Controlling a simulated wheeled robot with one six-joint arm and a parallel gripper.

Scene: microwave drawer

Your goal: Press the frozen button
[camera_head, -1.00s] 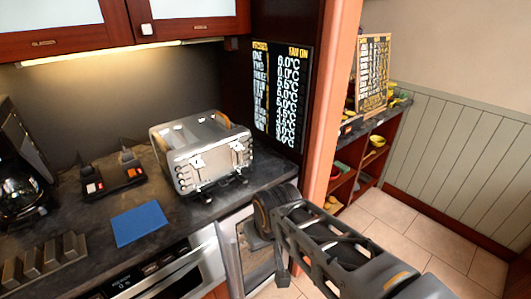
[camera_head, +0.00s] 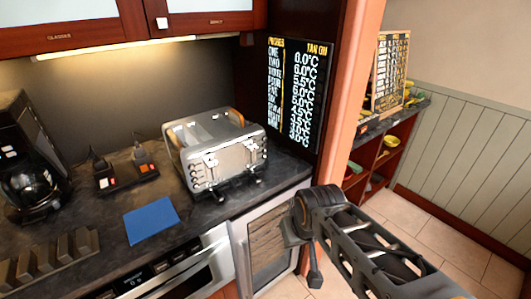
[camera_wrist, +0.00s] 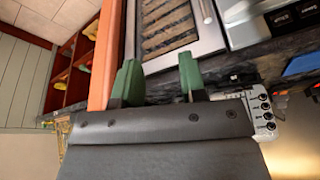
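A silver toaster (camera_head: 222,158) stands on the dark counter in the head view, with two levers and small round knobs or buttons on its front. It also shows in the wrist view (camera_wrist: 263,112), at the right and partly hidden behind my gripper, with a column of small buttons bearing labels too small to read. I cannot tell which button is the frozen one. My gripper (camera_wrist: 160,78) is open and empty, its two green fingertips apart. It is in front of the counter, apart from the toaster. In the head view my arm is right of the toaster.
A blue cloth or mat (camera_head: 151,220) lies on the counter left of the toaster. A coffee maker (camera_head: 35,175) stands at the far left. An orange post (camera_head: 352,105) rises right of the counter. A glass-fronted appliance (camera_head: 270,240) is below it. Tiled floor is free at the right.

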